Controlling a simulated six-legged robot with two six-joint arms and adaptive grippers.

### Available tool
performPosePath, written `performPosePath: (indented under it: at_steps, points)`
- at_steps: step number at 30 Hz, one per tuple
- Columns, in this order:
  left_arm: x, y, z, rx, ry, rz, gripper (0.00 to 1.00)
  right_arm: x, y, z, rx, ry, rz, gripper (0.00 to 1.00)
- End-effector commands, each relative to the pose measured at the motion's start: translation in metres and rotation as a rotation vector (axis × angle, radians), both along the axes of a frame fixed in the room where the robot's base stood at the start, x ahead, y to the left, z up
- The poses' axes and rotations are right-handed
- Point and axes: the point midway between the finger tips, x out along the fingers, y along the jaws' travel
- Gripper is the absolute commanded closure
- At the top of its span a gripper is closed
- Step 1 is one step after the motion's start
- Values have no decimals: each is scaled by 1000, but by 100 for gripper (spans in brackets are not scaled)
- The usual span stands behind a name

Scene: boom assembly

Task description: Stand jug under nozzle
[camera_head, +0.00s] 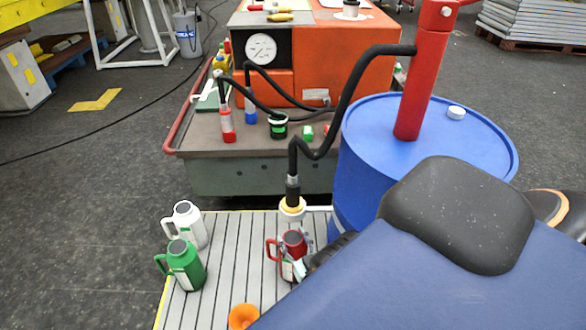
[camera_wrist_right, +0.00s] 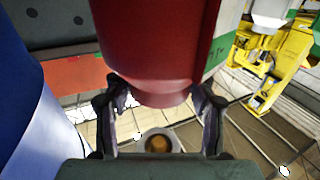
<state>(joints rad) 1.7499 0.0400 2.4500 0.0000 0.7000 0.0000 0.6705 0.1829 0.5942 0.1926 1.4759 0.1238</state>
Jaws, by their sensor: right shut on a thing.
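The red jug (camera_head: 293,243) is held upright over the slatted platform in the head view, its handle toward the left. My right gripper (camera_head: 302,268) is shut on it, partly hidden behind the jug and my arm. In the right wrist view the red jug (camera_wrist_right: 155,45) fills the upper middle, between the fingers of the right gripper (camera_wrist_right: 163,103). The nozzle (camera_head: 292,207), with a cream collar, hangs from a black hose just above the jug in the picture. I cannot tell whether the jug is directly under it or touches the platform. My left gripper is not in view.
A white jug (camera_head: 186,222) and a green jug (camera_head: 182,265) stand on the platform (camera_head: 226,275) at left. An orange funnel-like thing (camera_head: 243,317) is at the front. The blue drum (camera_head: 366,150) with a red pump (camera_head: 422,80) stands close on the right.

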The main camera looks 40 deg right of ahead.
Motion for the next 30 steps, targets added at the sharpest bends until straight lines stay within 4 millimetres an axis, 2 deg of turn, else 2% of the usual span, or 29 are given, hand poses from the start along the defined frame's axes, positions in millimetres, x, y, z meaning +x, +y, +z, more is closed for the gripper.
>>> performPosePath:
  at_steps: [1,9,21,30]
  points:
    - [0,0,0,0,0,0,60,0,0,-1,0,1,0,42]
    - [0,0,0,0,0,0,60,0,0,-1,0,1,0,21]
    - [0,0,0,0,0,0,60,0,0,1,1,0,0,21]
    - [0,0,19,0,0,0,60,-56,18,1,1,5,1,21]
